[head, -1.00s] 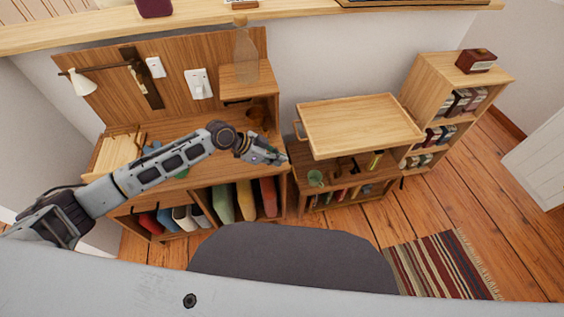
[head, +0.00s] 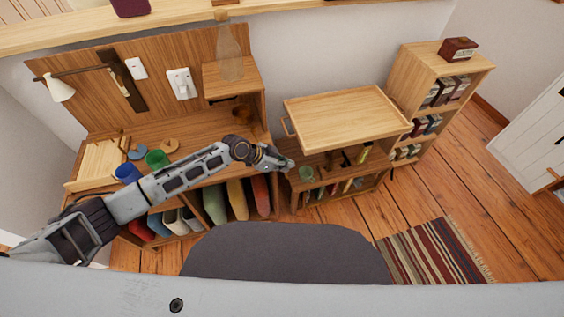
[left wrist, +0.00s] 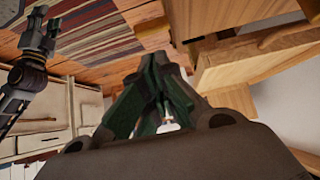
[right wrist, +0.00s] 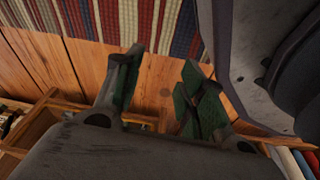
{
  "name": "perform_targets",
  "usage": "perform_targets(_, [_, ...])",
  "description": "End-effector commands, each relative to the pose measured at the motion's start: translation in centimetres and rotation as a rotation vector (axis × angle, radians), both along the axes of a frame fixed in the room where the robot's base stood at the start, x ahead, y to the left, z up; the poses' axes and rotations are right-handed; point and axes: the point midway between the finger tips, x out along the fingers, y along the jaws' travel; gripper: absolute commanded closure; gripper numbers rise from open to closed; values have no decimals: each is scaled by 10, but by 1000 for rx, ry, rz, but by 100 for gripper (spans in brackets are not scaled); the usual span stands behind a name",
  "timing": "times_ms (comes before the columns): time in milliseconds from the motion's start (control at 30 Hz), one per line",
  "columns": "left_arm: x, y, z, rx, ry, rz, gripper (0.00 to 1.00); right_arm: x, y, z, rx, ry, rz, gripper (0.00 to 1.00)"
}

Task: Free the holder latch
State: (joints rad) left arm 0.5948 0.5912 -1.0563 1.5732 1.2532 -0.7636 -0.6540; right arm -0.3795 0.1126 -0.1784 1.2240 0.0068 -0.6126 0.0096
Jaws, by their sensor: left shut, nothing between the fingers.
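No part is clearly recognisable as the holder latch. A dark upright strip with a small pale fitting (head: 124,88) is on the wooden back panel, between the white lamp and a white switch plate (head: 181,84). My left gripper (head: 287,164) is shut and empty, in front of the gap between the desk and the tray-topped cart. Its closed fingers (left wrist: 160,80) also show in the left wrist view. My right gripper (right wrist: 162,75) is open and empty above the floor in its wrist view. It is outside the head view, but shows at the upper left of the left wrist view (left wrist: 42,30).
The cart's tray top (head: 345,118) is empty, and a green glass (head: 306,174) stands below it, near my left gripper. Blue (head: 127,173) and green (head: 157,159) cups stand on the desk behind my left arm. A bottle (head: 229,55) stands on the raised shelf.

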Motion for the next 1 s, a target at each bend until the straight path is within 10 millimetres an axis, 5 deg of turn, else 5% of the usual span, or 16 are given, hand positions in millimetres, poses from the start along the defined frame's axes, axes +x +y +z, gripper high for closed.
perform_targets(300, [0,-1,-22,-2,-1,-1,100,2,8,8,8,7,0,60])
perform_targets(1000, [-2,-1,-24,5,-22,-1,100,5,-3,9,-6,-5,6,60])
